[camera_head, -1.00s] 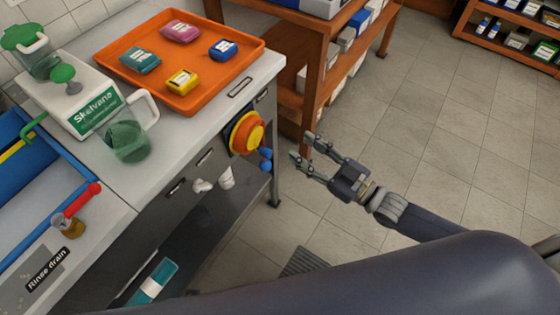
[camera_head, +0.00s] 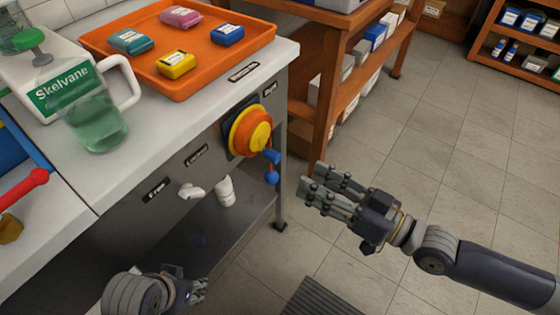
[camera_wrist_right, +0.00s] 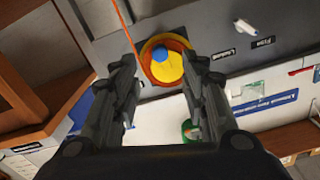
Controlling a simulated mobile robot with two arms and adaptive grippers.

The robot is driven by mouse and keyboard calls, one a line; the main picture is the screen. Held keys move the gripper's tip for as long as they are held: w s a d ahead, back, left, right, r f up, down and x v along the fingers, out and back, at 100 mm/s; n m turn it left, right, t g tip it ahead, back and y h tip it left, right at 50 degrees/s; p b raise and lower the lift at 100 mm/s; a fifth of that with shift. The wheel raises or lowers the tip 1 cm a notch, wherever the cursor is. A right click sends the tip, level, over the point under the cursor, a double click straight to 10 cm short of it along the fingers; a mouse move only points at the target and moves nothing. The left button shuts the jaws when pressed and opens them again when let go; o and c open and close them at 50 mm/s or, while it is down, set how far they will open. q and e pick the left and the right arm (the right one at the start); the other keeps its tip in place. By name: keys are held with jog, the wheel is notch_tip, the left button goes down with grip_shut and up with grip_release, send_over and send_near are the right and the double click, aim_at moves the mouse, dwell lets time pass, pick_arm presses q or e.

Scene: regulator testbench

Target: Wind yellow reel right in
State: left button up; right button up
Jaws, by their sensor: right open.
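The yellow reel (camera_head: 258,137) with an orange rim is mounted on the dark front panel of the bench, near its right corner. A blue crank handle (camera_head: 271,157) sticks out from it, with a blue ball below. My right gripper (camera_head: 317,187) is open and empty, to the right of and below the reel, apart from it. In the right wrist view the reel (camera_wrist_right: 173,68) and its blue part (camera_wrist_right: 160,54) show beyond and between the spread fingers. My left gripper (camera_head: 198,291) is at the lower left, below the bench top; its jaws are too unclear to judge.
An orange tray (camera_head: 187,82) with several small coloured packs lies on the bench top beside a green-tinted jug (camera_head: 97,127). White fittings (camera_head: 190,191) project from the panel left of the reel. An orange shelf unit (camera_head: 328,92) stands behind. The floor at right is clear.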

aim_at(279, 161)
jog(key=x, duration=1)
jog(key=shift+w+a+p, duration=0.15)
jog(key=shift+a+p, duration=0.05)
jog(key=shift+p, duration=0.15)
grip_shut()
